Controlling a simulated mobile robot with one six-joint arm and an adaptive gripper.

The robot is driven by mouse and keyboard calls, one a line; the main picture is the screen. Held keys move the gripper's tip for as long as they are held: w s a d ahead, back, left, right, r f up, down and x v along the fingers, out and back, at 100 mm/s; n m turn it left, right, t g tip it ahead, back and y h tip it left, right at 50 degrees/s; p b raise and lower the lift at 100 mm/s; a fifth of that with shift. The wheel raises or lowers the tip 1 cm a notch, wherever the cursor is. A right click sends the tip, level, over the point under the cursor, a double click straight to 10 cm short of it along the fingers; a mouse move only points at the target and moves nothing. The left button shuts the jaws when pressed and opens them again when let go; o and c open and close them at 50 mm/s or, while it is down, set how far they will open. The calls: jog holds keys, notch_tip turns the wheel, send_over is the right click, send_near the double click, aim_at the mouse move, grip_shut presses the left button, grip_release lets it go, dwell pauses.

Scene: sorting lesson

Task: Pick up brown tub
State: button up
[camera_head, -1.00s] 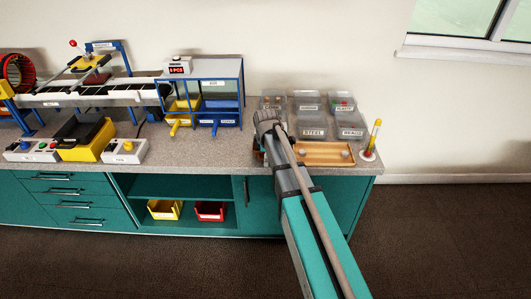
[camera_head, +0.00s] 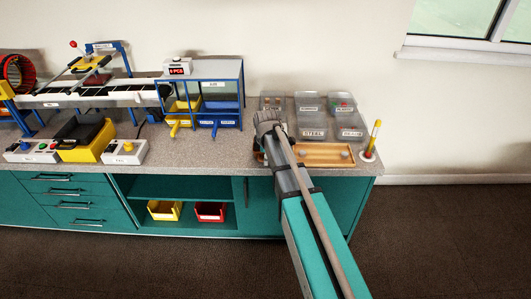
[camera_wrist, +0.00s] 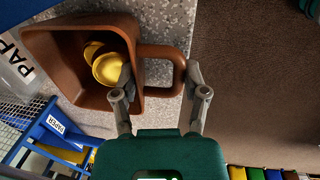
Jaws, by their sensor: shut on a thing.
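The brown tub (camera_wrist: 65,58) fills the upper left of the wrist view, its open mouth facing the camera. Yellow rounded pieces (camera_wrist: 107,68) lie inside it. Its loop handle (camera_wrist: 178,62) sticks out to the right. My gripper (camera_wrist: 160,74) is shut on this handle, with one finger on each side of it. In the head view my wrist and arm cover most of the spot, and I cannot make out the tub clearly there. Whether the tub touches the bench I cannot tell.
Clear labelled bins (camera_head: 312,132) stand behind my arm at the bench's right end. A wooden tray (camera_head: 325,162) and a stand with a yellow-topped tube (camera_head: 372,138) are close by on the right. A blue frame (camera_head: 242,95) with bins stands to the left.

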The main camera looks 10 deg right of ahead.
jog(key=shift+r, duration=0.2)
jog(key=shift+r+p, duration=0.15)
jog(key=shift+p, duration=0.2)
jog(key=s+a, duration=0.1)
jog(key=s, duration=0.8)
jog(key=s+a, duration=0.2)
jog(key=s, duration=0.6)
jog(key=shift+s+a, duration=0.25)
jog(key=shift+s, duration=0.1)
notch_tip(320, 180, up, 17)
jog(key=p, duration=1.6)
jog(key=shift+p, duration=0.3)
jog(key=shift+s+f, duration=0.15)
jog(key=shift+f, duration=0.05)
